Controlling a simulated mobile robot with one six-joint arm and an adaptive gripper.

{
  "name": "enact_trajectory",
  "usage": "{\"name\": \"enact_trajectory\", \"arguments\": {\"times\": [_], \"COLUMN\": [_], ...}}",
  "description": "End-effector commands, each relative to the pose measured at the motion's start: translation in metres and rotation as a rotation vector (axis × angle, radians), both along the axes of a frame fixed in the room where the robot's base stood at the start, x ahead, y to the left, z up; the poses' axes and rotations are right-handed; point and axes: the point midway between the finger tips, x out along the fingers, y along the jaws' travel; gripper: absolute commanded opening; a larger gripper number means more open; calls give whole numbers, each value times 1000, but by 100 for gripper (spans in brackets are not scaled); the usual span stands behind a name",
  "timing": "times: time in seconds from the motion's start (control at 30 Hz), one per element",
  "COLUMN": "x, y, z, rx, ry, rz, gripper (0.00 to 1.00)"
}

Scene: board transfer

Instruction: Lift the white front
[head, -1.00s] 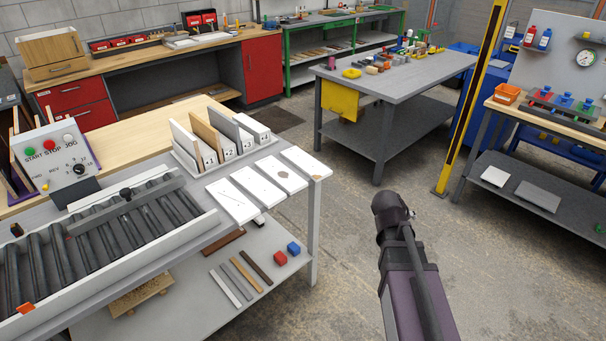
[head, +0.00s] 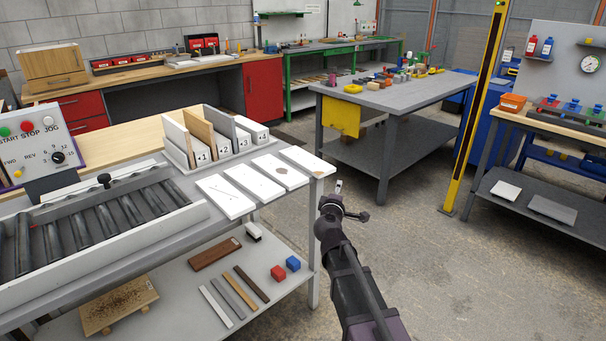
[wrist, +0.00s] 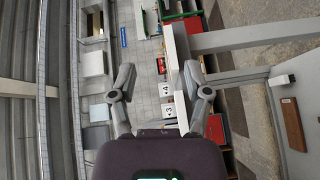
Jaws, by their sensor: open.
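Several white boards lie side by side at the right end of the conveyor table: one with a dark scratch line (head: 225,197), a plain one (head: 254,183), one with a brown knot mark (head: 280,173) and one with a brown damaged corner (head: 307,161). Which is the white front I cannot tell. Another white board stands in slot 1 of the rack (head: 174,140). My gripper (head: 338,199) is open and empty, just right of the table's end, apart from the boards. In the wrist view my spread fingers (wrist: 158,85) frame a white board edge (wrist: 174,78) farther off.
The rack with numbered slots (head: 203,157) stands behind the lying boards. The roller conveyor (head: 85,238) is to the left. A grey workbench (head: 400,100) stands behind; floor between is clear.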

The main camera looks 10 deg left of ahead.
Motion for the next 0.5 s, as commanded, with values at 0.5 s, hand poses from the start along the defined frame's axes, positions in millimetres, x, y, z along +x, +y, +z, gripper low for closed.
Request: {"name": "enact_trajectory", "arguments": {"times": [0.5], "x": [3], "y": [50], "z": [-18], "rx": [-120], "ry": [-60], "rz": [139], "gripper": [63]}}
